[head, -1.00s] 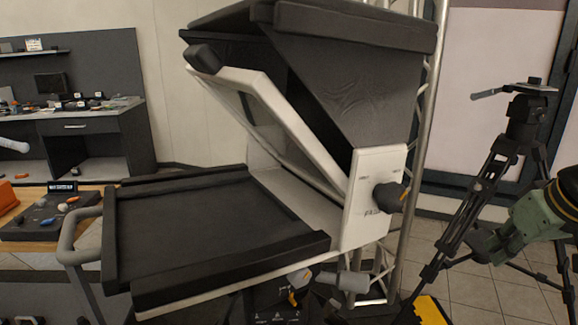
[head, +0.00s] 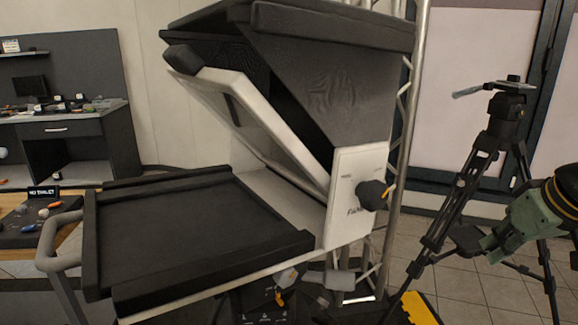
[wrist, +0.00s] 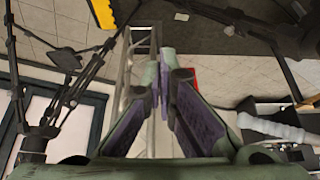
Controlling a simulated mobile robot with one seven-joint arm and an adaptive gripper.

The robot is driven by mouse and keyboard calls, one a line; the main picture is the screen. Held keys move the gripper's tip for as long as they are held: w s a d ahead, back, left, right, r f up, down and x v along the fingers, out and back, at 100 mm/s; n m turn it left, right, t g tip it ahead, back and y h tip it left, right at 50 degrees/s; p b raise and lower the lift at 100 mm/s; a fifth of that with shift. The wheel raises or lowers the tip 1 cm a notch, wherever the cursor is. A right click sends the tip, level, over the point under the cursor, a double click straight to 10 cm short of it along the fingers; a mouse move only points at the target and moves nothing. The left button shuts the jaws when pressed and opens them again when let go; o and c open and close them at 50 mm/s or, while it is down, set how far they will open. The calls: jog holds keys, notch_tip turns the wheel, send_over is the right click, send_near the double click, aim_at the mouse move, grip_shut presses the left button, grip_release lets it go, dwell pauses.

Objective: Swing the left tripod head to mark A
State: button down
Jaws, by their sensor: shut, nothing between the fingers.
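A black tripod stands on the tiles at the right of the head view, with its dark head (head: 507,105) on top. A flat plate sits on the head and a grey pan handle (head: 467,92) points left from it. The tripod also shows inverted at the left of the wrist view, with the dark head (wrist: 35,148) low in the picture. My gripper (wrist: 163,62) is shut and empty in the wrist view, right of the tripod there and apart from it. My green arm end (head: 517,228) partly covers the tripod legs. I cannot make out mark A.
A large teleprompter-like rig with a black tray (head: 190,232) and a tilted glass frame (head: 248,125) fills the middle. A metal truss (head: 409,120) rises behind it. A yellow-edged item (head: 420,308) lies on the floor. A desk (head: 62,125) stands at the far left.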

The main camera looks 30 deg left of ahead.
jog(key=shift+d, duration=0.15)
jog(key=shift+s+d, duration=0.2)
jog(key=shift+d, duration=0.75)
jog(key=shift+d, duration=0.15)
jog(key=shift+s+d, duration=0.15)
jog(key=shift+d, duration=0.8)
jog(key=shift+d, duration=0.15)
jog(key=shift+s+d, duration=0.15)
jog(key=shift+d, duration=0.8)
jog(key=shift+d, duration=0.15)
jog(key=shift+s+d, duration=0.2)
jog(key=shift+d, duration=0.7)
jog(key=shift+d, duration=0.2)
